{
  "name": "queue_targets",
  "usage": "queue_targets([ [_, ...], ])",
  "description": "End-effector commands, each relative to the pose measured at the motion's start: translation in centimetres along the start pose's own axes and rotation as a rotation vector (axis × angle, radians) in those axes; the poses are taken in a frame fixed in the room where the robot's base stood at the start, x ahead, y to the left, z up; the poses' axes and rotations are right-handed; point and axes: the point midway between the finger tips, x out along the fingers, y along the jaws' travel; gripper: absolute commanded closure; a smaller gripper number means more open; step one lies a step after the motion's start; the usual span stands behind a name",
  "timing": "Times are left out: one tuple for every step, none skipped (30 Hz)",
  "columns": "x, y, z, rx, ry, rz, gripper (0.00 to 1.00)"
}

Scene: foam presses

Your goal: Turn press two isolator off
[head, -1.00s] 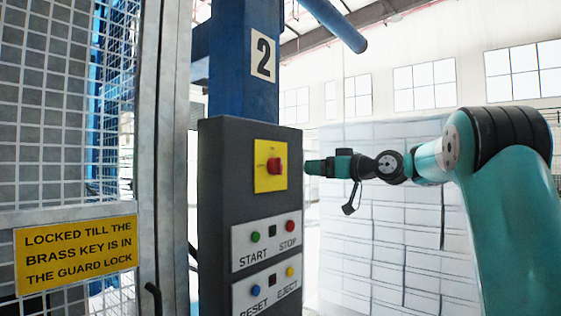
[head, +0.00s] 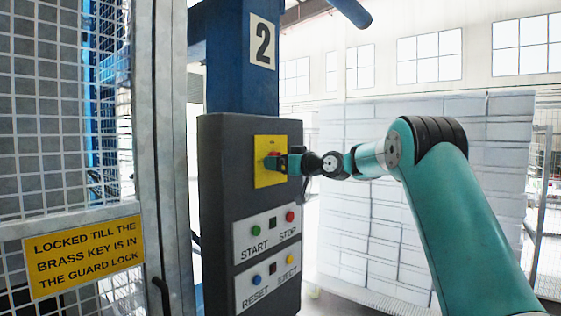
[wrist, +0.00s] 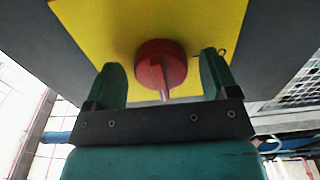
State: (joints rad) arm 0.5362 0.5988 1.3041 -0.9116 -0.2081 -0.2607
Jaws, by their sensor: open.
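The isolator is a red rotary knob on a yellow plate (head: 265,148), set in the dark press panel marked 2. In the wrist view the red knob (wrist: 161,64) lies between the two green fingers of my gripper (wrist: 162,85), with a gap on each side. The knob's raised bar points towards my gripper. My gripper (head: 284,163) is open in front of the plate and hides part of the knob in the head view. The lettering on the plate is too small to read.
Below the plate are the START and STOP buttons (head: 270,228) and the RESET and EJECT buttons (head: 270,275). A mesh guard with a yellow lock sign (head: 85,256) stands at left. White stacked blocks (head: 370,220) stand behind my arm.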

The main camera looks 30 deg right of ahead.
Motion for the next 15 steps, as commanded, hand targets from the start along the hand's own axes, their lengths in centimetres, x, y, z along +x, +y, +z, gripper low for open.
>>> queue_targets([
  [-0.01,0.00,0.00,0.000,0.000,0.000,0.20],
  [-0.02,0.00,0.00,0.000,0.000,0.000,0.27],
  [-0.02,0.00,-0.01,0.000,0.000,0.000,0.36],
  [-0.02,0.00,-0.01,0.000,0.000,0.000,0.43],
  [-0.03,0.00,-0.01,0.000,0.000,0.000,0.50],
  [-0.03,0.00,-0.01,0.000,0.000,0.000,0.59],
  [-0.03,0.00,-0.02,0.000,0.000,0.000,0.66],
  [-0.04,0.00,-0.02,0.000,0.000,0.000,0.69],
  [-0.04,0.01,-0.02,0.000,0.000,0.000,0.69],
  [-0.04,0.01,-0.02,0.000,0.000,0.000,0.69],
  [-0.04,0.01,-0.01,-0.001,0.000,0.000,0.69],
  [-0.04,0.01,0.02,-0.003,0.000,0.000,0.69],
  [-0.04,0.01,0.04,-0.005,0.000,0.000,0.69],
  [-0.05,0.02,0.07,-0.009,0.001,0.000,0.69],
  [-0.05,0.02,0.11,-0.016,0.001,0.001,0.69],
])
